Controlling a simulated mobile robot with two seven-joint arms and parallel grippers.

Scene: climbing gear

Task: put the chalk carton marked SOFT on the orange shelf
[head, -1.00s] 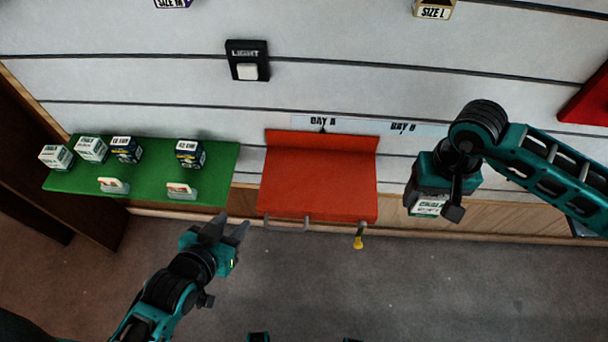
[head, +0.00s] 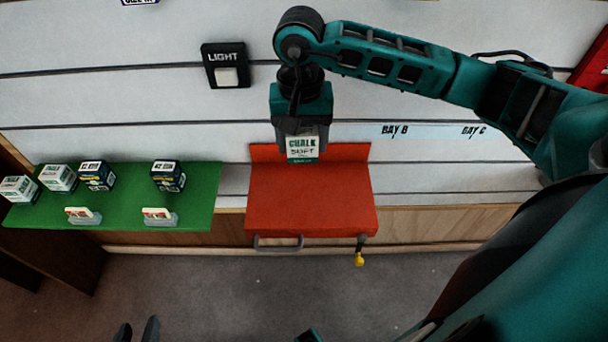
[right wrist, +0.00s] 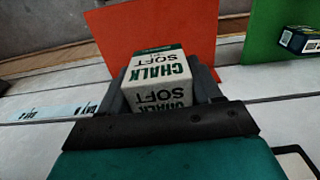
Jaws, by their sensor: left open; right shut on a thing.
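The chalk carton marked SOFT (head: 303,147) is white with dark green lettering and a green base. My right gripper (head: 302,138) is shut on it and holds it in front of the back part of the orange shelf (head: 312,205). In the right wrist view the carton (right wrist: 157,78) sits between the two fingers, with the orange shelf (right wrist: 150,30) beyond it. I cannot tell the exact gap between carton and shelf. My left gripper (head: 137,331) is open and empty at the bottom edge of the head view, only its fingertips showing.
A green shelf (head: 120,208) at left holds several cartons, including a dark blue one (head: 168,176), and two small label holders. A light switch (head: 225,66) is on the wall. A grey handle (head: 278,243) and a yellow-tipped hanging item (head: 360,252) are at the orange shelf's front. Its top is clear.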

